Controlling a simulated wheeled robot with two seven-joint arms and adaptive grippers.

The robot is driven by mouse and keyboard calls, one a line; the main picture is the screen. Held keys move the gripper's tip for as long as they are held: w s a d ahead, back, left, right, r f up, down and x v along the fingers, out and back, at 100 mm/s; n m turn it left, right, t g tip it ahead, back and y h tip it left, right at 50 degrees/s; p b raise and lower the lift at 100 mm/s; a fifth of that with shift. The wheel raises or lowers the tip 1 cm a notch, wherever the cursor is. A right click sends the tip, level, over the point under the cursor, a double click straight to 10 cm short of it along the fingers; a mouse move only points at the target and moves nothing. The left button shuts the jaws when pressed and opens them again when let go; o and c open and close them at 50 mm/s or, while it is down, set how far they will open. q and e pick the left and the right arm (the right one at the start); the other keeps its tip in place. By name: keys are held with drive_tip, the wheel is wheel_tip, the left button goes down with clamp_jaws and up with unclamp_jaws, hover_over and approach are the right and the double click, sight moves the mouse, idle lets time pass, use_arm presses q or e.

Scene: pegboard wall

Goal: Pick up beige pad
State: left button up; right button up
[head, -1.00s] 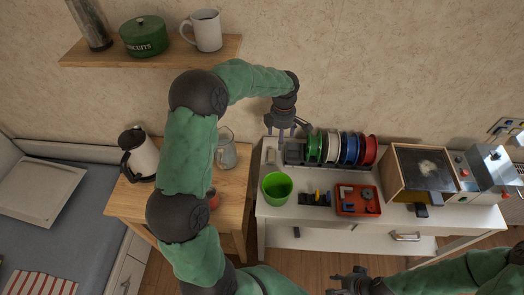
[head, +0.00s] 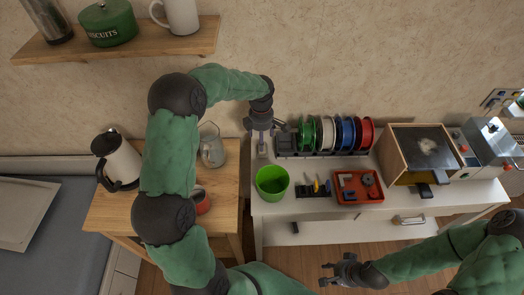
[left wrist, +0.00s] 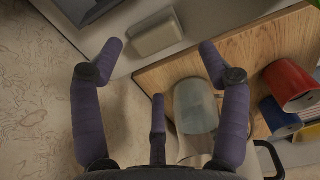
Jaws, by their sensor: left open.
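The beige pad (left wrist: 157,33) is a small rounded block on the white cabinet top near its left edge, seen in the left wrist view. In the head view it shows only partly, a pale patch (head: 263,152) just below my left gripper. My left gripper (head: 264,134) is open and empty above the cabinet's back left corner. In the left wrist view its spread purple fingers (left wrist: 160,48) point towards the pad, apart from it. My right gripper (head: 325,274) is at the bottom of the head view, in front of the cabinet, with its fingers apart and empty.
A green cup (head: 272,183), a red tray (head: 357,187) and a rack of colored spools (head: 332,133) stand on the white cabinet. On the wooden table to the left are a glass pitcher (head: 211,146), a red mug (head: 200,202) and a kettle (head: 118,160).

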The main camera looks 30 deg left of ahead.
use_arm(q)
drive_tip(key=f, duration=0.2)
drive_tip(key=f+b, duration=0.1)
drive_tip(key=f, duration=0.1)
drive_tip(key=f+b, duration=0.1)
drive_tip(key=f, duration=0.1)
drive_tip(key=shift+w+d+f, duration=0.1)
drive_tip(key=shift+w+f, duration=0.15)
drive_tip(key=shift+f, duration=0.05)
drive_tip(key=c, duration=1)
